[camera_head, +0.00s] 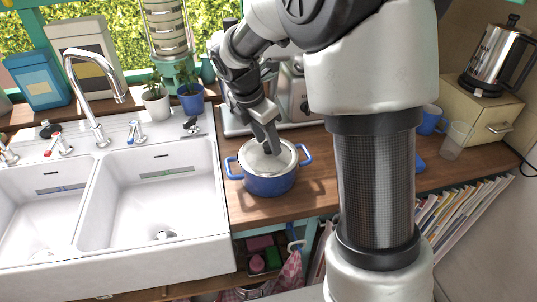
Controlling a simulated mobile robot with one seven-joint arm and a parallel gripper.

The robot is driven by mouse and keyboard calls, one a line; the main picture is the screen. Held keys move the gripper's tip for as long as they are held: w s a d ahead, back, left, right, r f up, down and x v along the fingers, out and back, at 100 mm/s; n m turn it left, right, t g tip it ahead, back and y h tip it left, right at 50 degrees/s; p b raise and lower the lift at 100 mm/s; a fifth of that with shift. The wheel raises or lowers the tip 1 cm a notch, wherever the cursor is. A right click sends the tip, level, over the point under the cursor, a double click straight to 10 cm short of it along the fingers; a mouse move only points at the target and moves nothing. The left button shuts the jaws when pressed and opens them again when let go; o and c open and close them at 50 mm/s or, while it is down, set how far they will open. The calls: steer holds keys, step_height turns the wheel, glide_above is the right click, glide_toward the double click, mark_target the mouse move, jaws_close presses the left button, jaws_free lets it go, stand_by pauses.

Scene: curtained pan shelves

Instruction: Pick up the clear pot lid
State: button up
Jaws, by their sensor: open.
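The clear pot lid (256,163) rests on a blue pot (268,185) with two side handles. The pot stands on the wooden counter to the right of the sink. My gripper (270,147) points down at the top of the lid, close over its middle. The jaws are open, and the fingers overlap the lid's middle in the picture. The lid's knob is hidden behind the fingers, and I cannot tell whether they touch it.
A white double sink (160,190) with a tall tap (92,90) lies to the left. Potted plants (191,103) stand behind it. A blue mug (430,119) and a clear cup (455,140) stand at the right. Bare counter (305,190) shows right of the pot.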

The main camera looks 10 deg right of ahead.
jaws_close()
steer(key=shift+r, duration=0.1)
stand_by(0.3)
